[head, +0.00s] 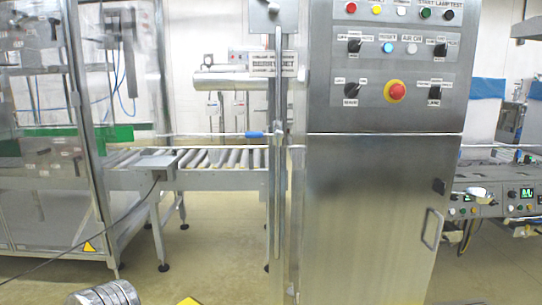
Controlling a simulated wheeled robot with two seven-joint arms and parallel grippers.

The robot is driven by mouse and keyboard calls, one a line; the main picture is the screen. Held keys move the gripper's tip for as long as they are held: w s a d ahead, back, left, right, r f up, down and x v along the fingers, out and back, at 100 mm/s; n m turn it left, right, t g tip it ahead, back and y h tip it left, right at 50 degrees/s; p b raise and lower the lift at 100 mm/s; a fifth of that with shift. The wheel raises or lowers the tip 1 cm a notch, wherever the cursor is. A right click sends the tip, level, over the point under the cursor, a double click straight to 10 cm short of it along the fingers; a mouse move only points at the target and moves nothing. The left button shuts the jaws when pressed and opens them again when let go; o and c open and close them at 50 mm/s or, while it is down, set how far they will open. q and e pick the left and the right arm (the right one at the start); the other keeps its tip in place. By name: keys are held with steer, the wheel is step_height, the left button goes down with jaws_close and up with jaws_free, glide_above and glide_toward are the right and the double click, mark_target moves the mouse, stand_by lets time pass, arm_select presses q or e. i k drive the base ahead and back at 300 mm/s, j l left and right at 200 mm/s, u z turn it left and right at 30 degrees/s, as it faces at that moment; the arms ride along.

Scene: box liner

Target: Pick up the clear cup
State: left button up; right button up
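I see no clear cup that I can make out in the head view. Neither my left nor my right gripper shows in this view. A shiny, ribbed, rounded metal thing (103,294) is cut off by the bottom edge at the left, and I cannot tell what it is.
A tall steel control cabinet (370,215) with buttons and a red knob (396,91) stands right of the middle. A roller conveyor (215,159) and a glass-walled machine (45,190) are at the left. A panel with displays (500,203) is at the right. Pale floor (210,245) is open between.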

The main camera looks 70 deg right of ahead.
mark_target(213, 154)
steer(key=z, duration=2.05)
steer(key=i+j, duration=0.1)
